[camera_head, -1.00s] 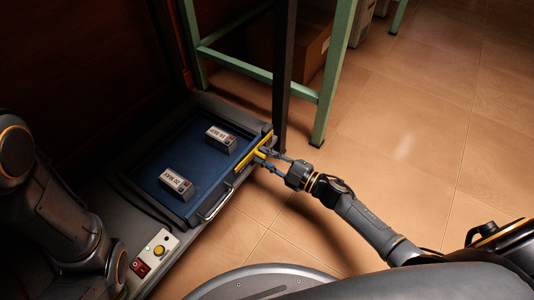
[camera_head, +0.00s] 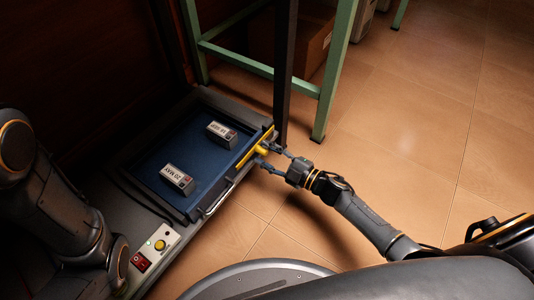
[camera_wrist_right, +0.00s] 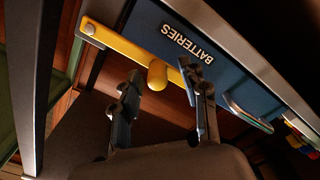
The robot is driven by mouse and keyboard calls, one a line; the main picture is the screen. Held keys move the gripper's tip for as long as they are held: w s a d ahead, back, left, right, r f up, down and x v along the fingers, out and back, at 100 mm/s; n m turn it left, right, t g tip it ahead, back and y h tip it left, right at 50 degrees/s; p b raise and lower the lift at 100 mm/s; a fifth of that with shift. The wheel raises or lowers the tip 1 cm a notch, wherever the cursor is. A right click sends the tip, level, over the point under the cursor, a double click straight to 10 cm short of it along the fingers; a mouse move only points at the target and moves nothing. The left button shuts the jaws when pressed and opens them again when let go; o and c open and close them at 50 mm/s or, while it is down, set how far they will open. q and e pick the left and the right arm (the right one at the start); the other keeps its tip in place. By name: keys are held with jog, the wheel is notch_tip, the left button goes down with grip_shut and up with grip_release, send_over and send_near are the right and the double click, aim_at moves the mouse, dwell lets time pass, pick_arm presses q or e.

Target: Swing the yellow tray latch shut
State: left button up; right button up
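The yellow latch (camera_head: 245,158) is a flat bar with a rounded knob, at the front edge of the blue tray (camera_head: 190,150). In the right wrist view the latch bar (camera_wrist_right: 120,45) runs from a round pivot at upper left, slanting down to the tray front labelled BATTERIES (camera_wrist_right: 190,45). Its knob (camera_wrist_right: 157,75) points toward my gripper. My right gripper (camera_head: 268,157) is open at the latch. In the wrist view its fingertips (camera_wrist_right: 160,72) are on either side of the knob, with gaps visible; contact is not clear. My left arm shows, but its gripper does not.
Two labelled blocks (camera_head: 178,179) (camera_head: 221,134) lie in the tray. A silver handle (camera_head: 218,200) is on the tray front. A dark post (camera_head: 284,80) and green frame (camera_head: 335,75) stand behind. Floor at right is clear.

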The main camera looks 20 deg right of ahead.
jog(key=v, duration=1.2)
dwell(0.3)
